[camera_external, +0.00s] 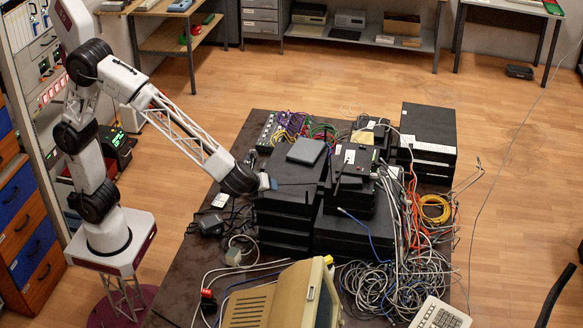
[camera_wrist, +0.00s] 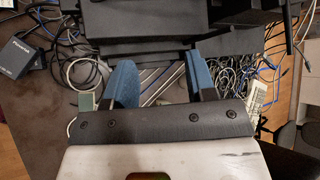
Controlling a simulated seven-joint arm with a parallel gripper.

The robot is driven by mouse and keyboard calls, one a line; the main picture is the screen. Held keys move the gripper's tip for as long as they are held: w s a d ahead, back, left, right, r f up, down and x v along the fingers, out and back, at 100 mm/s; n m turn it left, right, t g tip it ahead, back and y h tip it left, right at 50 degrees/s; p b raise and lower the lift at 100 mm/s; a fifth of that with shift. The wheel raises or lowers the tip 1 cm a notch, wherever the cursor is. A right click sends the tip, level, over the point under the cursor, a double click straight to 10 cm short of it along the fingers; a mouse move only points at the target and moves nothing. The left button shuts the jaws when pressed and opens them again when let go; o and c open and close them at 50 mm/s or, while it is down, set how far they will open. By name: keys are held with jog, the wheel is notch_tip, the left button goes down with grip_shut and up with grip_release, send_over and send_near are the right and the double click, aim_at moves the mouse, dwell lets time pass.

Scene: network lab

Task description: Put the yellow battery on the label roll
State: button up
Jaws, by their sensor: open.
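My gripper (camera_external: 268,183) is at the left edge of the stacks of black boxes, close to their upper side. In the wrist view its two blue fingers (camera_wrist: 161,82) are spread apart with nothing between them. I cannot make out a yellow battery for certain. A small yellow item (camera_external: 328,260) shows at the top edge of the beige monitor, too small to identify. I see no clear label roll in either view.
Stacked black boxes (camera_external: 285,220) fill the middle of the dark table (camera_external: 185,275). Tangled cables (camera_external: 385,285) and a yellow cable coil (camera_external: 436,209) lie at the right. A beige monitor (camera_external: 270,305) and a keyboard (camera_external: 440,315) are at the front. The table's left side is partly clear.

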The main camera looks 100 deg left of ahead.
jog(key=s+d+r+n+g+h, duration=0.1)
jog(key=s+n+h, duration=0.3)
jog(key=s, duration=1.6)
jog(key=s+d+r+n+h, duration=0.2)
jog(key=s+n, duration=0.9)
jog(key=s, duration=1)
jog(key=d+h, duration=0.1)
jog(key=h, duration=0.1)
jog(key=shift+s+d+r+g+h, duration=0.2)
jog(key=shift+s+r+g+h, duration=0.1)
jog(key=shift+r+g+h, duration=0.1)
